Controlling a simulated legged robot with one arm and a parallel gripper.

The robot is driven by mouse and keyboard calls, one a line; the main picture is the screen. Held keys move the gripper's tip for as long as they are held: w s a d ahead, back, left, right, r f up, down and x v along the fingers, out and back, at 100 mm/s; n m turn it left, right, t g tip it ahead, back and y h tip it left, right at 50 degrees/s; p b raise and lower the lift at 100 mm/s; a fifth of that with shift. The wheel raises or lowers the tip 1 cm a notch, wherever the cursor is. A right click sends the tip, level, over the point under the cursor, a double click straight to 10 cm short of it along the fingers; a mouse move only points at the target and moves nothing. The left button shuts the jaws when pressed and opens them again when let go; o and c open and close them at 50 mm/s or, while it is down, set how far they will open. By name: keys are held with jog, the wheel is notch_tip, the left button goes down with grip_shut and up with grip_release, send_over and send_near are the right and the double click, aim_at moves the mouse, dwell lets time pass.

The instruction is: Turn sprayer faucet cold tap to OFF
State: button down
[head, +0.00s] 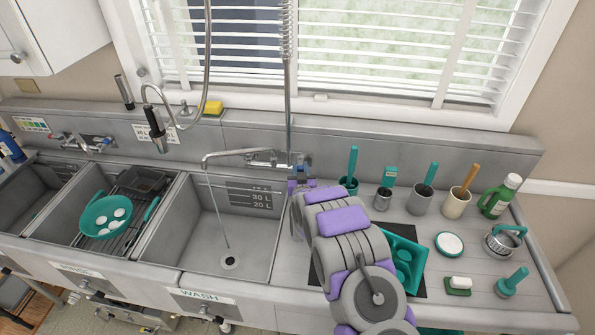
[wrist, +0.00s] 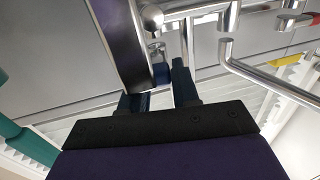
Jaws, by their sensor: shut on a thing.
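The sprayer faucet (head: 265,157) is mounted on the back wall above the right basin. A thin stream of water (head: 217,215) runs from its spout down to the drain. My gripper (head: 301,182) is at the faucet's right end, by the blue-marked cold tap (head: 303,161). A dark purple piece with a grey edge partly covers the left finger. The tap's exact angle is hard to tell.
The middle basin holds a teal colander (head: 94,228) with white items on a rack. The sprayer (head: 157,137) hangs at the left.

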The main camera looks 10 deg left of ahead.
jog(key=shift+w+d+r+n+g+y, duration=0.1)
jog(key=shift+w+d+n+g+y, duration=0.3)
jog(key=shift+d+n+g+y, duration=0.85)
jog(key=shift+w+d+n+g+y, duration=0.1)
jog(key=shift+w+n+g+y, duration=0.45)
jog(key=shift+n+y, duration=1.35)
jog(key=shift+w+d+r+n+g+y, duration=0.15)
jog(key=shift+d+n+g+y, duration=0.85)
jog(key=shift+y, duration=1.25)
jog(key=shift+w+a+f+g, duration=0.1)
jog(key=shift+a+g, duration=0.15)
jog(key=shift+g, duration=0.15)
jog(key=c, duration=0.9)
grip_release()
jog(key=shift+f, duration=0.1)
